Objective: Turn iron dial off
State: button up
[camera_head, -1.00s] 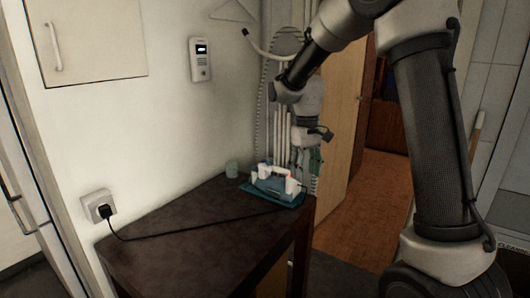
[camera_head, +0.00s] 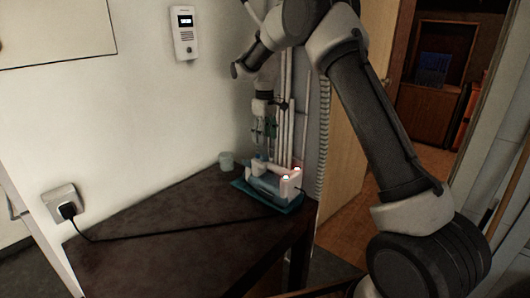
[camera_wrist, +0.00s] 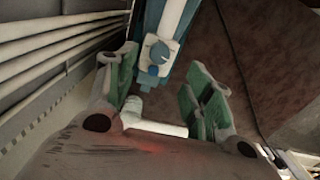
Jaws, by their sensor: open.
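The white and blue iron (camera_head: 272,184) rests on a teal mat (camera_head: 292,208) at the far end of the dark table. In the wrist view a round blue dial (camera_wrist: 160,53) sits on the iron's pale body (camera_wrist: 172,25), just beyond the gap between my fingers. A small red glow shows on the iron in the head view. My gripper (camera_head: 265,130), with green finger pads, points down above the far side of the iron. In the wrist view my gripper (camera_wrist: 163,82) is open, with its fingers on either side of the dial's line and nothing clearly between them.
The black cord (camera_head: 150,235) crosses the table to the wall socket (camera_head: 62,200). White pipes (camera_head: 285,120) rise close behind my gripper. The table's near part (camera_head: 180,255) is clear.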

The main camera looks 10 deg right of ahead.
aim_at(265, 156)
notch_tip(265, 156, down, 8)
jog(key=shift+r, duration=0.1)
dwell(0.4)
